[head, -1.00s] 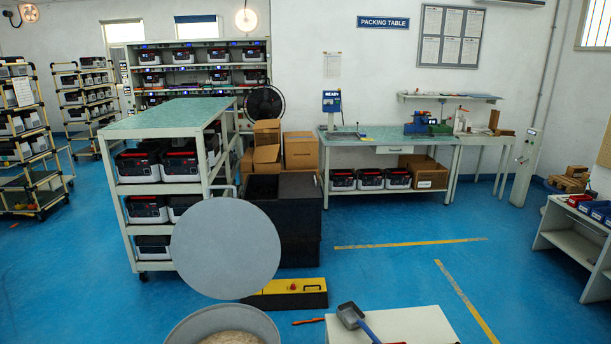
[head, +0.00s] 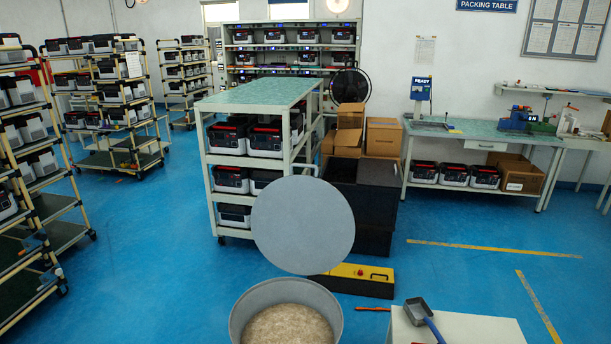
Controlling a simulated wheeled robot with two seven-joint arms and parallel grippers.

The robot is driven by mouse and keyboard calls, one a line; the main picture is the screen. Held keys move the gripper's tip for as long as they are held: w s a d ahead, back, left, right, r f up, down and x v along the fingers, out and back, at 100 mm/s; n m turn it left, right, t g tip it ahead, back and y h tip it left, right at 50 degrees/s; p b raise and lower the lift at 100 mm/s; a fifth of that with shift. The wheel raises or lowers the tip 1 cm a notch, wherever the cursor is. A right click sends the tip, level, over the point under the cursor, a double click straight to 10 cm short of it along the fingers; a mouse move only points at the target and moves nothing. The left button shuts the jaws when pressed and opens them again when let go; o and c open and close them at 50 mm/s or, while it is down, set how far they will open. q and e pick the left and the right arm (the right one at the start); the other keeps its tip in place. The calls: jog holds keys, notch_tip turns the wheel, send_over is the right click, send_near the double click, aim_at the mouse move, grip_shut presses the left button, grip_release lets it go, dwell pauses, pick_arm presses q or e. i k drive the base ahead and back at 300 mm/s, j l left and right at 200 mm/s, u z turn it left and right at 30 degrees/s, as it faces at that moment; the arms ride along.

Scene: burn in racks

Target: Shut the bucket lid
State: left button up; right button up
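The bucket (head: 238,329) is a round grey tub at the bottom middle of the head view, with a pale tan, grainy fill inside. Its lid (head: 303,225) is a flat grey disc standing raised, nearly upright, at the back of the bucket, so the bucket is open. The lid's lower edge is close to the bucket's far rim; whether they touch is hard to tell. Neither of my grippers shows in the view.
A white low table (head: 462,329) with a blue-handled scoop (head: 418,309) stands right of the bucket. A yellow and black box (head: 357,280) lies on the floor behind it. A wheeled cart (head: 258,104) stands behind the lid.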

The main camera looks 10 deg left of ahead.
aim_at(303, 224)
jog(key=z, duration=0.45)
jog(key=j+z, duration=0.25)
jog(key=j, duration=0.2)
jog(key=j+z, duration=0.25)
jog(key=j, duration=0.2)
jog(key=k+j+z, duration=0.1)
jog(key=j+z, duration=0.15)
jog(key=j, duration=0.2)
jog(key=k+j+z, duration=0.1)
jog(key=j+z, duration=0.2)
jog(key=j, duration=0.15)
